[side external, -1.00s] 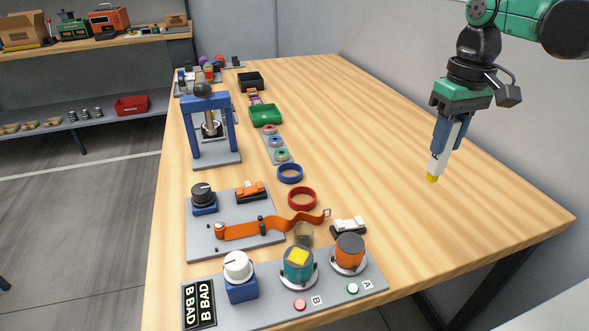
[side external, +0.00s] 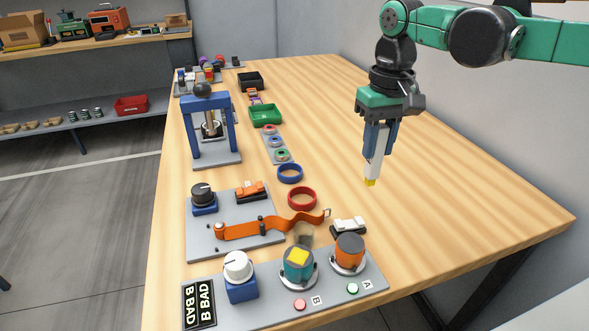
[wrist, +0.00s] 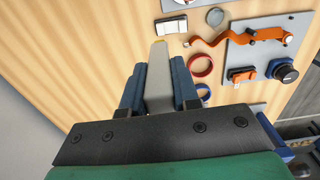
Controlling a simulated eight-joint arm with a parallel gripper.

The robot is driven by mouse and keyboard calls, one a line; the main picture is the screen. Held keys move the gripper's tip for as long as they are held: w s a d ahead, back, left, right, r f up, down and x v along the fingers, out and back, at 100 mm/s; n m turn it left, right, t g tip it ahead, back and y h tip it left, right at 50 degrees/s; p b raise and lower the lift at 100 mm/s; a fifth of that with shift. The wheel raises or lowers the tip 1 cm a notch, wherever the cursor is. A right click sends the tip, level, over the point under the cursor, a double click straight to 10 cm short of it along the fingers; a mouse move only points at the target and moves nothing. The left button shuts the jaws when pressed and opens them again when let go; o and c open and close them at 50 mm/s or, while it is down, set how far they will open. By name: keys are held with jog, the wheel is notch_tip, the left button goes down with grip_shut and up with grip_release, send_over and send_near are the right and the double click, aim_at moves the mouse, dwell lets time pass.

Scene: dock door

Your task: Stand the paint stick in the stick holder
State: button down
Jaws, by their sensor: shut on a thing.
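The paint stick (side external: 374,168) is a pale grey-white bar with a yellow tip at its lower end. My gripper (side external: 379,150) is shut on it and holds it tip down, slightly tilted, above the bare wood right of the red ring. In the wrist view the stick (wrist: 158,72) sits between the two blue fingers. I cannot tell for sure which thing is the stick holder. A small brownish, round, cup-like piece (side external: 303,234) stands by the orange strap's right end, partly hidden by the teal cylinder; it shows grey in the wrist view (wrist: 215,17).
A red ring (side external: 302,198) and a blue ring (side external: 290,173) lie on the table (side external: 440,220). A white block (side external: 348,226) lies near the orange cylinder (side external: 349,252) and teal cylinder (side external: 298,265). A blue press frame (side external: 190,140) stands left. The table's right side is clear.

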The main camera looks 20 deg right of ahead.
jog(key=a+f, duration=0.3)
jog(key=a, duration=0.8)
jog(key=f, duration=0.8)
jog(key=shift+w+d, duration=0.1)
jog(key=shift+w, duration=0.2)
jog(key=shift+f, duration=0.1)
jog(key=c, duration=0.7)
grip_release()
jog(key=shift+o, duration=0.2)
